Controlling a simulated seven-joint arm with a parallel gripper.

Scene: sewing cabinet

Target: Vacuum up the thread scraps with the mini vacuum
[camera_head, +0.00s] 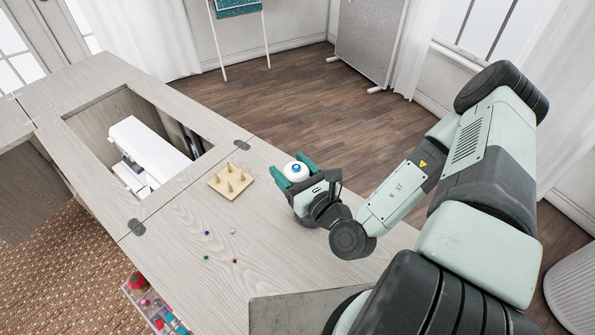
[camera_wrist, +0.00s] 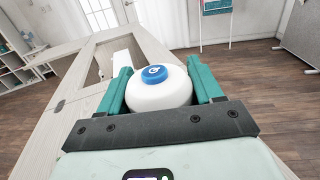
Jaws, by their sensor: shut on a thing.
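The mini vacuum (camera_head: 296,171) is a round white body with a blue button on top. It stands upright between the green fingers of my gripper (camera_head: 285,177), near the right edge of the cabinet top. In the wrist view the fingers (camera_wrist: 163,88) press on both sides of the white mini vacuum (camera_wrist: 158,96). Its underside is hidden by my gripper, so I cannot tell whether it touches the surface. Several tiny thread scraps (camera_head: 206,257), blue, green, red and white, lie on the cabinet top, left of and nearer than my gripper.
A wooden board with several pegs (camera_head: 231,181) stands left of my gripper. Behind it, a white sewing machine (camera_head: 149,149) sits in the cabinet opening. A tray of sewing supplies with a red pincushion (camera_head: 138,281) is at the near left edge. The cabinet top (camera_head: 180,222) around the scraps is clear.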

